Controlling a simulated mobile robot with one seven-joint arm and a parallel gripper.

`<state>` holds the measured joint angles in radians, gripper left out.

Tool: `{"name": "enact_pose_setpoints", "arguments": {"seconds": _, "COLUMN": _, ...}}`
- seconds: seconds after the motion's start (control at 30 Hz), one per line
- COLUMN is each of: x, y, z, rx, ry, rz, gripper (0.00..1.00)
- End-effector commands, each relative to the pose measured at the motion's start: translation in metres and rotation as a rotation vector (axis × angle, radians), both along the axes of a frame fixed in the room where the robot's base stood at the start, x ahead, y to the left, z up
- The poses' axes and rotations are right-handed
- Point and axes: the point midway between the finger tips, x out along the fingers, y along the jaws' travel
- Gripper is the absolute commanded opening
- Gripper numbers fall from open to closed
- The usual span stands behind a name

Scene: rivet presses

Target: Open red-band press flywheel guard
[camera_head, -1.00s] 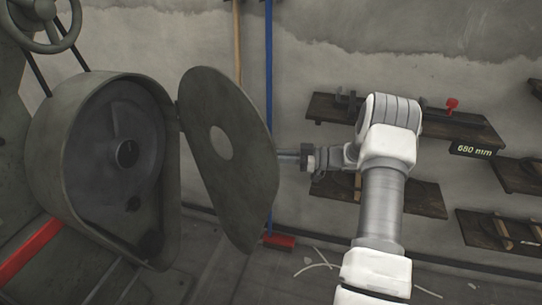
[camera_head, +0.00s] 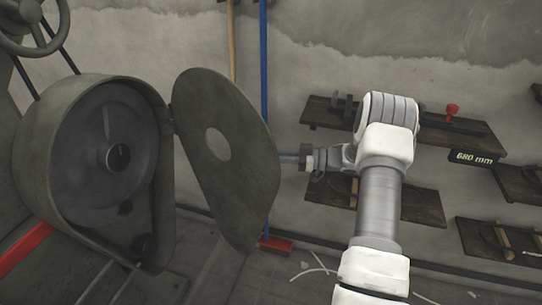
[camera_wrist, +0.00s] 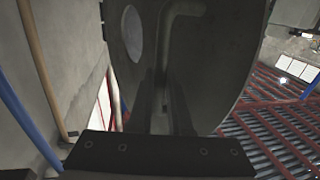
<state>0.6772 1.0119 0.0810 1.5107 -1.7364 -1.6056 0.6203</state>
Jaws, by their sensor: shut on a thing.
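The press's flywheel guard (camera_head: 245,190) is a flat grey-green plate with a round hole, swung out from its housing (camera_head: 30,170) on the housing's right side. The dark flywheel (camera_head: 92,170) is exposed inside. A red band (camera_head: 22,250) marks the press at lower left. My gripper (camera_head: 308,160) is at the guard's right edge, on its far side, shut on the guard handle. In the wrist view the guard's back (camera_wrist: 225,55), a bent handle bar (camera_wrist: 168,40) and my gripper's dark fingers (camera_wrist: 163,112) show.
Wall shelves (camera_head: 440,130) with a "680 mm" label stand behind my arm. A blue-handled broom (camera_head: 264,100) and a wooden pole (camera_head: 232,50) lean on the wall behind the guard. Thin pale scraps lie on the floor near the wall.

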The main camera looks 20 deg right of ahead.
Motion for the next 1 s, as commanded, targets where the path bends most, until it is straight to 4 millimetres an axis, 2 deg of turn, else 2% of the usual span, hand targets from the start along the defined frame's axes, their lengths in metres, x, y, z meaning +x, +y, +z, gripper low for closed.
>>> {"name": "enact_pose_setpoints", "arguments": {"seconds": 0.13, "x": 0.0, "y": 0.0, "z": 0.001, "rx": 0.0, "ry": -0.001, "rz": 0.0, "gripper": 0.0}}
{"name": "enact_pose_setpoints", "arguments": {"seconds": 0.17, "x": 0.0, "y": 0.0, "z": 0.001, "rx": 0.0, "ry": -0.001, "rz": 0.0, "gripper": 0.23}}
{"name": "enact_pose_setpoints", "arguments": {"seconds": 0.3, "x": 0.0, "y": 0.0, "z": 0.001, "rx": 0.0, "ry": -0.001, "rz": 0.0, "gripper": 0.47}}
{"name": "enact_pose_setpoints", "arguments": {"seconds": 0.67, "x": -0.002, "y": -0.005, "z": 0.0, "rx": 0.0, "ry": 0.0, "rz": -0.001, "gripper": 0.47}}
{"name": "enact_pose_setpoints", "arguments": {"seconds": 0.83, "x": -0.014, "y": -0.027, "z": 0.0, "rx": -0.001, "ry": 0.0, "rz": -0.003, "gripper": 0.47}}
{"name": "enact_pose_setpoints", "arguments": {"seconds": 1.0, "x": -0.033, "y": -0.065, "z": 0.0, "rx": -0.002, "ry": 0.001, "rz": -0.004, "gripper": 0.47}}
